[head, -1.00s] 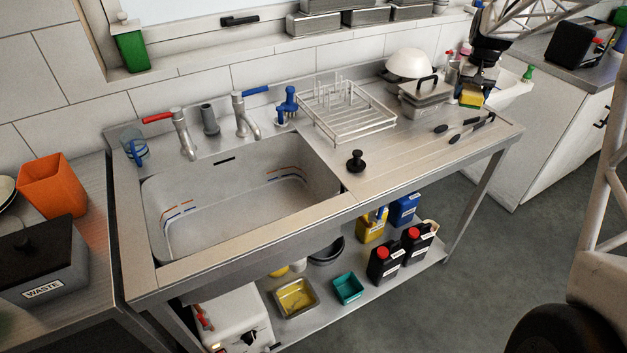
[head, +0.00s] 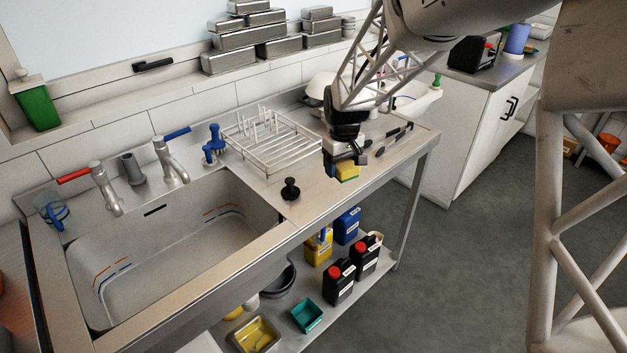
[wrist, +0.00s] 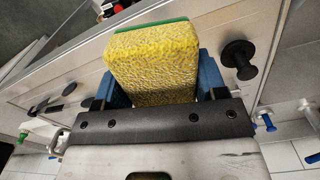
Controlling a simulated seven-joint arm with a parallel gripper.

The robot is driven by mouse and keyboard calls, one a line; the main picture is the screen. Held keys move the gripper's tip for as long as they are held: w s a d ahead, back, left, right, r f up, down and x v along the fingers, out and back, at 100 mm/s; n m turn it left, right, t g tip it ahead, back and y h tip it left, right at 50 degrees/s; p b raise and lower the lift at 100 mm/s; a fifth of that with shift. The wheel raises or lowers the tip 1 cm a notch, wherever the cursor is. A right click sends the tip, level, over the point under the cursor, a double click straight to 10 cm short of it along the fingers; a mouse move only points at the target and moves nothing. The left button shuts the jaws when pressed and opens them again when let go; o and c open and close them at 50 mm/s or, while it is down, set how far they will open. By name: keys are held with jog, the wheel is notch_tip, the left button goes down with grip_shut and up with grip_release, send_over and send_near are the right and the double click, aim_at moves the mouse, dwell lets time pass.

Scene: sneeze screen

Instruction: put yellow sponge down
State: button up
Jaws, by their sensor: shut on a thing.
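The yellow sponge (head: 347,171) has a green layer on one side. It also shows large in the wrist view (wrist: 155,62). My gripper (head: 345,160) is shut on it, with a blue finger on either side of the sponge in the wrist view. In the head view the sponge hangs over the right part of the steel counter (head: 310,197), near its front edge. I cannot tell whether it touches the surface. My gripper hides part of the sponge's top in the head view.
A black plug (head: 290,190) stands on the counter left of the sponge. A wire dish rack (head: 272,145) is behind it. Black utensils (head: 393,136) lie to the right. The sink basin (head: 170,245) is at the left. Containers stand on the shelf below.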

jog(key=s+a+f+n, duration=0.2)
jog(key=s+a+f, duration=0.1)
jog(key=s, duration=0.5)
jog(key=shift+s+a+f+n, duration=0.2)
jog(key=shift+s+n, duration=0.1)
jog(key=shift+s, duration=0.1)
jog(key=shift+w, duration=0.1)
send_over(314, 180)
jog(key=shift+f, duration=0.75)
jog(key=shift+f, duration=0.1)
jog(key=shift+f, duration=1.65)
jog(key=shift+f, duration=0.1)
jog(key=o, duration=1)
